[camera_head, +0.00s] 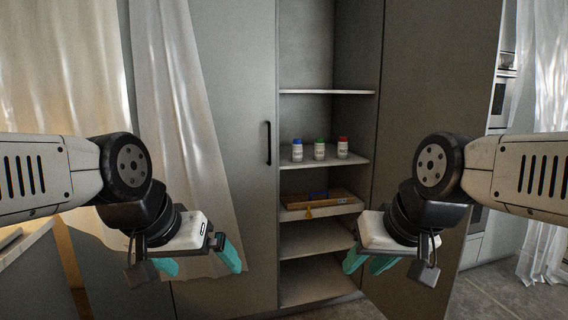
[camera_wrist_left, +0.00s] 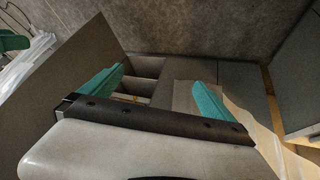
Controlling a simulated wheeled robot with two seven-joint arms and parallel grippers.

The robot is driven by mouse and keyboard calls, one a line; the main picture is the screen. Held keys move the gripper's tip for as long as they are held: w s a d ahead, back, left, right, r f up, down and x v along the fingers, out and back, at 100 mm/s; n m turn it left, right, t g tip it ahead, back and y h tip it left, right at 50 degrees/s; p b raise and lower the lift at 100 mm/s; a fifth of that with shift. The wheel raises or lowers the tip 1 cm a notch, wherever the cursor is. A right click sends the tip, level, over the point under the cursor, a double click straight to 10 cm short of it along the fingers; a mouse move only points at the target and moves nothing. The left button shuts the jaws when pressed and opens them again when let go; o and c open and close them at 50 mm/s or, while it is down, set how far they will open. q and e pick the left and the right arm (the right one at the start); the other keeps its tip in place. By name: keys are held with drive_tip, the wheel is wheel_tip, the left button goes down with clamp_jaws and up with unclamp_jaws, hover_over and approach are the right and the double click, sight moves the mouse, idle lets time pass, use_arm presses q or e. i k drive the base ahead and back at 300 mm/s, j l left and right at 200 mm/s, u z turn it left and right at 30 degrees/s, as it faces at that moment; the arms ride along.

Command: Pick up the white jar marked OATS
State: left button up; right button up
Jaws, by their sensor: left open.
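Three small white jars stand upright in a row on a middle shelf of the open cabinet in the head view: one with a blue lid (camera_head: 297,151), one with a green lid (camera_head: 319,149) and one with a red lid (camera_head: 342,148). Their labels are too small to read, so I cannot tell which is marked OATS. My left gripper (camera_head: 202,263) is open and empty, low and to the left of the cabinet. It also shows in the left wrist view (camera_wrist_left: 160,82). My right gripper (camera_head: 367,262) is low in front of the cabinet, well apart from the jars; its finger opening is unclear.
The jar shelf (camera_head: 348,161) has a shelf above and several below. A brown box (camera_head: 320,199) lies on the shelf beneath the jars. The left cabinet door (camera_head: 235,120) has a black handle; another door panel (camera_head: 430,80) stands to the right. Curtains (camera_head: 60,65) hang at left.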

sight(297, 150)
drive_tip(key=i+l, duration=0.35)
drive_tip(key=i, duration=0.2)
drive_tip(key=i+u, duration=0.15)
drive_tip(key=i, duration=0.5)
drive_tip(key=i+l+u, duration=0.15)
drive_tip(key=i, duration=0.55)
drive_tip(key=i+l+u, duration=0.1)
drive_tip(key=i, duration=0.55)
